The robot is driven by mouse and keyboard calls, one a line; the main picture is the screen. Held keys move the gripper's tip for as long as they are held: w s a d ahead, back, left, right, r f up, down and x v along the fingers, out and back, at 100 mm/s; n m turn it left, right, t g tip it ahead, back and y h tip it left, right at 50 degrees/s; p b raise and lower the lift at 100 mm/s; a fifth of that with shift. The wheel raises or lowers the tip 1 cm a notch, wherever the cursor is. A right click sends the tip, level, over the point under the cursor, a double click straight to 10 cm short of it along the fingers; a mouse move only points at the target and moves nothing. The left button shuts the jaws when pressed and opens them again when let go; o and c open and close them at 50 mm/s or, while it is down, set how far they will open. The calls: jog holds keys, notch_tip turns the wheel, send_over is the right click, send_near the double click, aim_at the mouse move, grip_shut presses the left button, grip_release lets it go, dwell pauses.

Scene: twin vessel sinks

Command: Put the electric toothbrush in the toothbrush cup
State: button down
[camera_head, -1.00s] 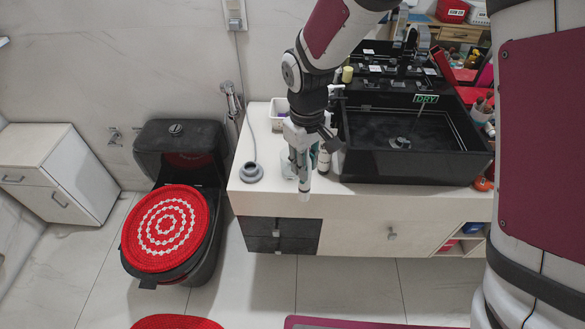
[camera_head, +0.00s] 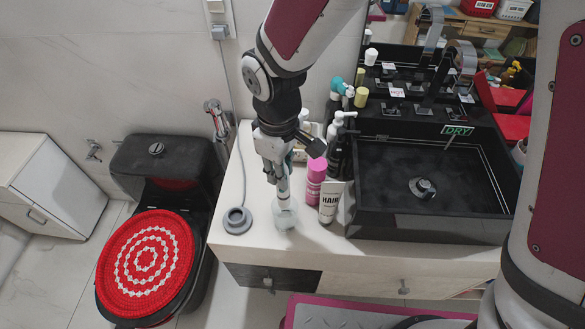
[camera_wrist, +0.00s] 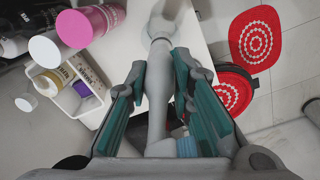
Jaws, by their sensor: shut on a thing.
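My gripper (camera_head: 275,170) is shut on the electric toothbrush (camera_head: 283,188) above the counter's left part. In the wrist view the pale grey toothbrush (camera_wrist: 157,90) stands between the teal finger pads (camera_wrist: 160,95), its far end pointing away from my wrist. The clear toothbrush cup (camera_head: 285,216) stands on the counter directly below my gripper. It shows in part at the top of the wrist view (camera_wrist: 166,14). The toothbrush's far end meets or overlaps the cup in both views; I cannot tell whether it is inside the rim.
A pink-capped bottle (camera_head: 315,182), a white tube (camera_head: 330,203) and a dark pump bottle (camera_head: 340,155) stand close right of the cup. The black sink (camera_head: 430,225) lies beyond them. A grey round base with a cord (camera_head: 237,220) sits left of the cup.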

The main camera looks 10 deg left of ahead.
aim_at(284, 194)
jog(key=f, duration=1)
jog(key=shift+w+p, duration=0.35)
jog(key=c, duration=1.4)
grip_release()
jog(key=shift+f, duration=0.15)
jog(key=r+b, duration=0.1)
jog(key=r, duration=1.1)
jog(key=shift+s+r, duration=0.2)
